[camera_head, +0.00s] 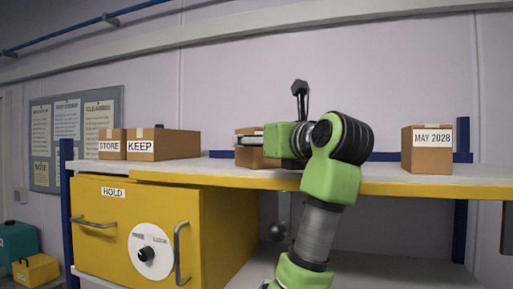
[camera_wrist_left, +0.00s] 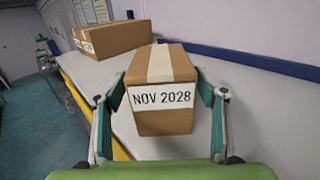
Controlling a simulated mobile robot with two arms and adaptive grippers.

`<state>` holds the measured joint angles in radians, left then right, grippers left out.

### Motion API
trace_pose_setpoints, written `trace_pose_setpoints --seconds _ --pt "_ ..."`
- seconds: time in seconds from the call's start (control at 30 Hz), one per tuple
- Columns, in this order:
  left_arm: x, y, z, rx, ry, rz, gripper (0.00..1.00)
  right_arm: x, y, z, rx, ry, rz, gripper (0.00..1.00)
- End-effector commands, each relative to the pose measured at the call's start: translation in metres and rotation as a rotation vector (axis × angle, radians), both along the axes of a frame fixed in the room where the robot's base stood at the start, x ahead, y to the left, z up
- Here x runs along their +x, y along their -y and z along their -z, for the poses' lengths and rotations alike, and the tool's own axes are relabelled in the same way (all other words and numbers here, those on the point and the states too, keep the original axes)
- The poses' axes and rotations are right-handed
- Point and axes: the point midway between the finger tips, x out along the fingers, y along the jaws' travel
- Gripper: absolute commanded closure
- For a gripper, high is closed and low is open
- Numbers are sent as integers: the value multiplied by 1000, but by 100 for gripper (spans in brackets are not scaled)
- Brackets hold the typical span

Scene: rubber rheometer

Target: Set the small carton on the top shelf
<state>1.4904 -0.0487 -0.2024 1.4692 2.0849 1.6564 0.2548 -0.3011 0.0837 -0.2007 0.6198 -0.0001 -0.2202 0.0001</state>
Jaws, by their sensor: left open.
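A small brown carton (camera_head: 258,157) is on the white top shelf (camera_head: 215,168), partly hidden behind my left gripper (camera_head: 248,141) in the head view. In the left wrist view the carton (camera_wrist_left: 163,122) shows a "NOV 2028" label and pale tape on top. It looks upright. The left gripper (camera_wrist_left: 162,95) is open, with one finger on each side of the carton. Whether the fingers touch it is hard to tell. My right gripper is not in view.
Cartons labelled "STORE" (camera_head: 112,136) and "KEEP" (camera_head: 163,145) stand at the shelf's left. A "MAY 2028" carton (camera_head: 427,155) stands at the right. A yellow cabinet (camera_head: 215,225) marked "HOLD" is below. The shelf (camera_head: 385,178) is clear between the arm and the right carton.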

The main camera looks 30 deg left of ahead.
Motion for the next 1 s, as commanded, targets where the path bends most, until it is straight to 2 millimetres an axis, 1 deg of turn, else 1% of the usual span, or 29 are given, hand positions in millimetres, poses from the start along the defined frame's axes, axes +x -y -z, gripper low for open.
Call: trace_pose_setpoints --seconds 0.03,0.1,0.3,0.4,0.6,1.0 --pt "-5 12 7 0 2 6 35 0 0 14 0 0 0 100" --pt "-14 26 7 -1 3 8 35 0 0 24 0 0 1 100" --pt "-36 61 5 0 1 5 35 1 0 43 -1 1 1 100" --pt "-44 73 4 0 1 3 35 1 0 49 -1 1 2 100" --pt "-51 83 1 0 -1 0 35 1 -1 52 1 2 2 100" --pt "-52 84 0 0 0 0 35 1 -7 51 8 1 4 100"
